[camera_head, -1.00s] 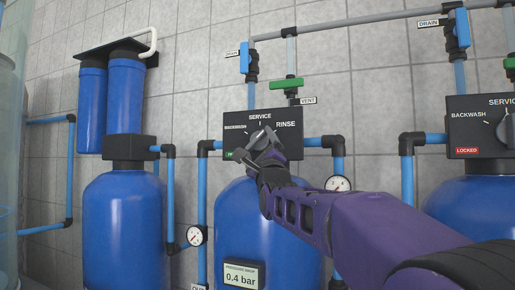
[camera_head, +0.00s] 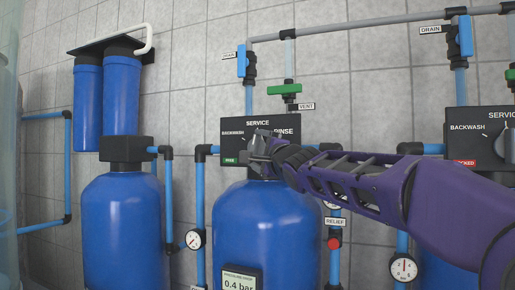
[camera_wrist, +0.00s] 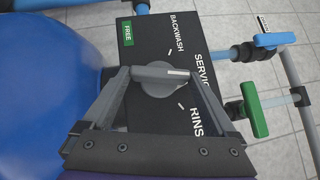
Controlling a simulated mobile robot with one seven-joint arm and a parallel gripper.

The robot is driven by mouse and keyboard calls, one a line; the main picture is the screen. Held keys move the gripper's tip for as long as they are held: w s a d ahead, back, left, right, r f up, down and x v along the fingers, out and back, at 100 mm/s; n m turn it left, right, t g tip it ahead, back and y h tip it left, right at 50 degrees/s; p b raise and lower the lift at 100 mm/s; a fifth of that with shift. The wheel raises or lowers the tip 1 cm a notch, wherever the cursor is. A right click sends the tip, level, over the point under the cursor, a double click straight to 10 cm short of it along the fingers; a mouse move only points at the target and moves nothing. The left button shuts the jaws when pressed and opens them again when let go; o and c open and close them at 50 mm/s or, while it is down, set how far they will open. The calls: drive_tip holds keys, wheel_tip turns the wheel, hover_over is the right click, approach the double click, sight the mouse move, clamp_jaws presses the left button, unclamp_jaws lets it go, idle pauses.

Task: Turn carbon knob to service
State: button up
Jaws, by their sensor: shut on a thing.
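The carbon knob (camera_wrist: 166,80) is a grey round dial with a bar handle on a black control panel (camera_wrist: 150,33). It shows best in the wrist view. The white line on its bar points toward the SERVICE label (camera_wrist: 206,82), between BACKWASH and RINSE. My gripper (camera_head: 259,148) is at the knob, with one finger at each end of the bar, shut on it. In the head view, the gripper hides most of the knob. A green FREE tag (camera_head: 229,161) is on the panel. The panel sits atop a blue tank (camera_head: 262,235) with a 0.4 bar display.
A second panel (camera_head: 480,128) with a red LOCKED tag stands at the right, partly behind my arm. Blue pipes, a blue drain valve (camera_head: 242,62) and a green vent valve (camera_head: 285,90) surround the tank. Blue filter canisters (camera_head: 121,95) hang at the left.

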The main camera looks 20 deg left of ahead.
drive_tip(key=shift+r+n+g+h+b, duration=0.2)
drive_tip(key=shift+n+g+h, duration=0.05)
drive_tip(key=shift+n+g, duration=0.25)
drive_tip(key=shift+r+n+g+h+b, duration=0.15)
drive_tip(key=shift+n+g+h+b, duration=0.1)
drive_tip(key=shift+n+g, duration=0.25)
idle(0.3)
drive_tip(key=o, duration=1)
drive_tip(key=shift+f, duration=0.1)
drive_tip(key=shift+d, duration=0.1)
drive_tip(key=shift+s+d, duration=0.15)
drive_tip(key=shift+s, duration=0.05)
drive_tip(key=b+v, duration=0.9)
drive_tip(key=v, duration=0.8)
drive_tip(key=shift+a+f, duration=0.1)
drive_tip(key=shift+a, duration=0.1)
